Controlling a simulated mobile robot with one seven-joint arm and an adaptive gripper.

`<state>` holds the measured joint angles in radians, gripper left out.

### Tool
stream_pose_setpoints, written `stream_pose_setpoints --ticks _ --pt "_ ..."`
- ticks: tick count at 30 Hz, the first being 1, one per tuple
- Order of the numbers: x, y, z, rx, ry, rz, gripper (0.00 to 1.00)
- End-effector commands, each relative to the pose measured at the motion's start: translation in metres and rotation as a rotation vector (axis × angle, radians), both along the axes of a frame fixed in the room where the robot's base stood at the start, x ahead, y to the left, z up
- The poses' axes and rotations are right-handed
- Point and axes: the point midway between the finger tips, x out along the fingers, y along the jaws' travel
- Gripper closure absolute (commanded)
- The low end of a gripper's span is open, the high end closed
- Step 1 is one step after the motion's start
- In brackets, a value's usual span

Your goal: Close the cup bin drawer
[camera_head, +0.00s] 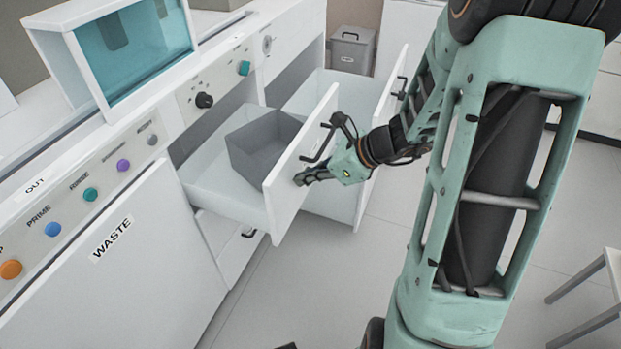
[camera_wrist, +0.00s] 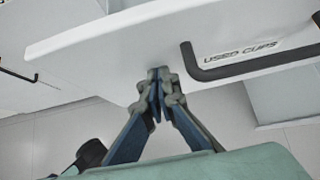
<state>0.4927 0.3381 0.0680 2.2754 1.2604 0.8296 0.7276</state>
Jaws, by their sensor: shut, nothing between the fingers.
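The cup bin drawer (camera_head: 276,205) is pulled out of the white cabinet, with a grey open bin (camera_head: 262,150) inside it. Its front (camera_wrist: 115,60) fills the upper wrist view and bears the label "USED CUPS" (camera_wrist: 258,50). A black bar handle (camera_wrist: 240,70) is fixed on that front, and it also shows in the head view (camera_head: 321,143). My gripper (camera_head: 302,180) is shut and empty, its fingertips at the outer face of the drawer front. In the wrist view my gripper (camera_wrist: 158,75) is beside the handle, not around it. I cannot tell whether the tips touch the front.
A second drawer (camera_head: 384,105) beside it is also pulled out. A lidded grey box (camera_head: 351,50) stands behind. The cabinet panel has several coloured knobs and a "WASTE" door (camera_head: 112,240). A stool (camera_head: 590,290) stands at lower right; the floor between is clear.

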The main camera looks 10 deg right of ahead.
Motion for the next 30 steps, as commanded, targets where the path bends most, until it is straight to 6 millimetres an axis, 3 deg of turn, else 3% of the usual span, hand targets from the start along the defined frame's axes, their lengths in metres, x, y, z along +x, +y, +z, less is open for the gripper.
stream_pose_setpoints --ticks 21,30 --pt "0.104 0.147 0.002 0.002 -0.001 0.005 1.00" --pt "0.135 0.188 0.002 0.001 0.000 0.004 1.00"
